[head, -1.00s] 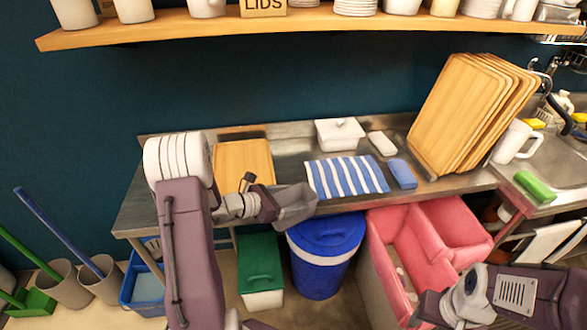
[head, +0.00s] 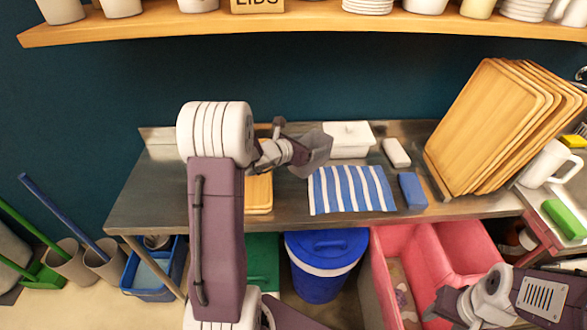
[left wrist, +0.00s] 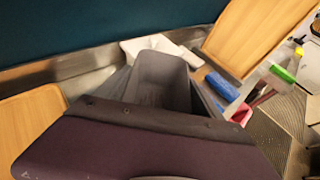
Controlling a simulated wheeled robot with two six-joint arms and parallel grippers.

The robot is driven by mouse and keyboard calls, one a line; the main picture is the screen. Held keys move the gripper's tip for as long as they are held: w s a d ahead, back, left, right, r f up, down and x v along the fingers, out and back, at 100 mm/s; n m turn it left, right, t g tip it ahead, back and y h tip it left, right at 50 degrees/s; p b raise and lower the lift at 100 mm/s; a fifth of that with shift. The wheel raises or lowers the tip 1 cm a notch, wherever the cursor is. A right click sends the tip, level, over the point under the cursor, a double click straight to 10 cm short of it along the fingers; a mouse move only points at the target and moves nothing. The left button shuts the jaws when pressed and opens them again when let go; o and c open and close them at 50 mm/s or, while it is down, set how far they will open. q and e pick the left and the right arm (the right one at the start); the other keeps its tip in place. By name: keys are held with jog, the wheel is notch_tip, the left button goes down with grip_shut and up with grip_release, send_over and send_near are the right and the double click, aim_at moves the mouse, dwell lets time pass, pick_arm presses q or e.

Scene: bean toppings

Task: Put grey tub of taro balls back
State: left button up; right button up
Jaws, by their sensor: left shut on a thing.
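The grey tub (head: 317,148) is held up above the counter by my left gripper (head: 297,151), which is shut on it. It is just left of and partly in front of the white lidded dish. In the left wrist view the tub (left wrist: 162,78) is seen into from above, tilted, with grey inner walls; I make out no taro balls in it. My left gripper's body (left wrist: 150,140) hides the tub's near part.
On the steel counter (head: 165,195) are a white lidded dish (head: 348,142), a striped towel (head: 350,190), a blue sponge (head: 412,190) and leaning wooden boards (head: 490,125). A flat board (head: 259,195) lies behind my left arm. A shelf (head: 300,27) runs above.

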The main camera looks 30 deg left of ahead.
pick_arm(q)
jog(key=a+f, duration=0.1)
jog(key=s+a+f, duration=0.1)
jog(key=a, duration=0.1)
jog(key=s+a+f, duration=0.1)
jog(key=shift+s+a+f+p, duration=0.2)
jog(key=shift+a+p, duration=0.1)
jog(key=shift+p, duration=0.1)
jog(key=shift+s+a, duration=0.15)
jog(key=shift+s, duration=0.1)
notch_tip(320, 180, down, 4)
jog(key=shift+w, duration=0.15)
jog(key=shift+f+b, duration=0.65)
jog(key=shift+f, duration=0.05)
jog(key=o, duration=1.6)
jog(key=shift+c, duration=0.2)
